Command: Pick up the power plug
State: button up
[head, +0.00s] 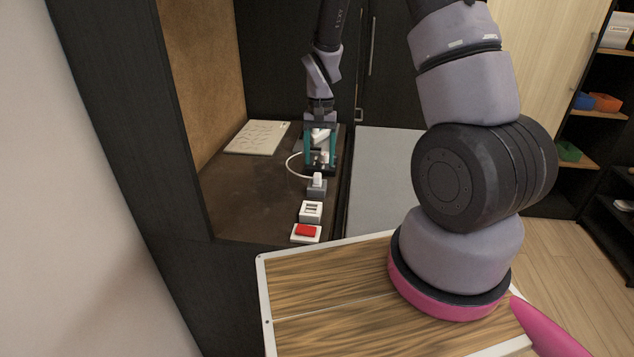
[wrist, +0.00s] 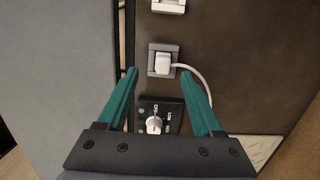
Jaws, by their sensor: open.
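The white power plug (wrist: 162,63) sits in a grey socket block (wrist: 152,48), with a white cable (wrist: 203,88) curving away to the right in the wrist view. In the head view the plug (head: 317,179) stands on the block just nearer the camera than my gripper (head: 320,170). My gripper is open and empty, its two teal fingers pointing down toward the counter. In the wrist view the fingertips (wrist: 159,72) lie to either side of the plug's line, apart from it. The gap in height is hard to judge.
A white outlet block (head: 311,209) and a red switch (head: 306,231) stand nearer. A paper sheet (head: 257,137) lies at the back left. The brown counter (head: 240,196) is otherwise clear.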

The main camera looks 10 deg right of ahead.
aim_at(317, 174)
jog(key=f, duration=0.6)
jog(key=shift+s+a+f, duration=0.1)
jog(key=shift+a+f, duration=0.1)
jog(key=shift+a, duration=0.1)
grip_shut()
